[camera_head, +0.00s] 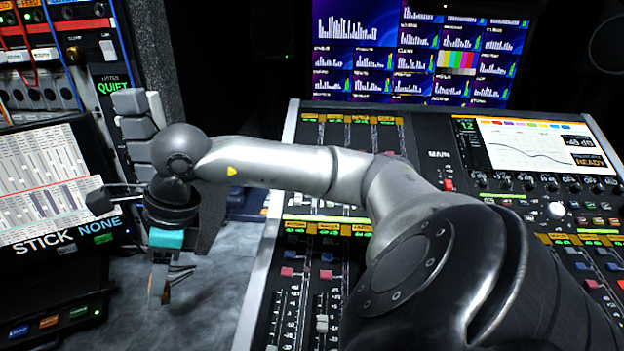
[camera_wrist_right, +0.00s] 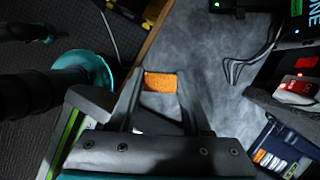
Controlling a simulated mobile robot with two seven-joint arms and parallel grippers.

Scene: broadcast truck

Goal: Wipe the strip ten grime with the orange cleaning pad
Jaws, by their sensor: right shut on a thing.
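In the head view the pad is too small and dark to make out clearly. I cannot make out the strip ten grime in either view; my right arm covers much of the console's middle and front. My left gripper cannot be identified in these views.
A screen of meters (camera_head: 410,50) stands behind the console. The console's display (camera_head: 530,145) is at right.

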